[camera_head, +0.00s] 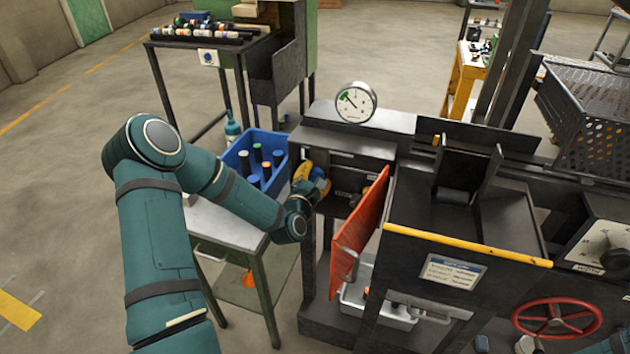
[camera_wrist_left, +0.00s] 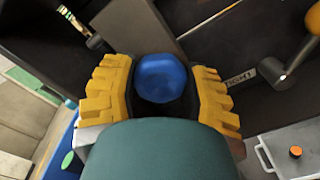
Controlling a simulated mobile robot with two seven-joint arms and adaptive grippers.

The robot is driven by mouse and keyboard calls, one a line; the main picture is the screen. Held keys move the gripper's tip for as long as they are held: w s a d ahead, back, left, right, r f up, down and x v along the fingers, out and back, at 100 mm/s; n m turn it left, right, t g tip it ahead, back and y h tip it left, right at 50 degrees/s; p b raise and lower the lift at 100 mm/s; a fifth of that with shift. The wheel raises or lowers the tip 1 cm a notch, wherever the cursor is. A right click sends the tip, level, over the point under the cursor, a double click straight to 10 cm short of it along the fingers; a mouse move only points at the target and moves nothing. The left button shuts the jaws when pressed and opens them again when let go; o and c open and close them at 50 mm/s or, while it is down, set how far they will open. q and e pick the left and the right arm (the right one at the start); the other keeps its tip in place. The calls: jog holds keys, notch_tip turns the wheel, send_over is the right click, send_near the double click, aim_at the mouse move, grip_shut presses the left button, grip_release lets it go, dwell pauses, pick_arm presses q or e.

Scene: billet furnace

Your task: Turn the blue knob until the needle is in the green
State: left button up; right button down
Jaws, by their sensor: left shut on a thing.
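The blue knob (camera_wrist_left: 160,78) shows in the left wrist view between the two yellow fingers of my left gripper (camera_wrist_left: 161,92), which is shut on it. In the head view my left gripper (camera_head: 318,180) is at the dark front panel below the gauge, and it hides the knob there. The round white gauge (camera_head: 355,102) stands on top of the furnace housing. Its dark needle points up and left, at or very near the small green patch (camera_head: 346,97); I cannot tell exactly whether it lies within it. My right gripper is not in view.
An orange door panel (camera_head: 358,228) stands open just right of my left gripper. A blue crate (camera_head: 237,157) with several cylinders sits on the bench to the left. A red handwheel (camera_head: 557,318) is at the lower right. A yellow-handled lever (camera_wrist_left: 300,45) is right of the knob.

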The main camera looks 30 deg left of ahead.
pick_arm(q)
jog(key=shift+r+m+b, duration=0.1)
jog(key=shift+m+b, duration=0.6)
jog(key=shift+m, duration=0.9)
jog(key=o, duration=0.9)
jog(key=shift+d, duration=0.1)
jog(key=shift+o, duration=0.2)
jog(key=shift+s, duration=0.2)
jog(key=v, duration=1.1)
jog(key=shift+s, duration=0.25)
jog(key=shift+d, duration=0.2)
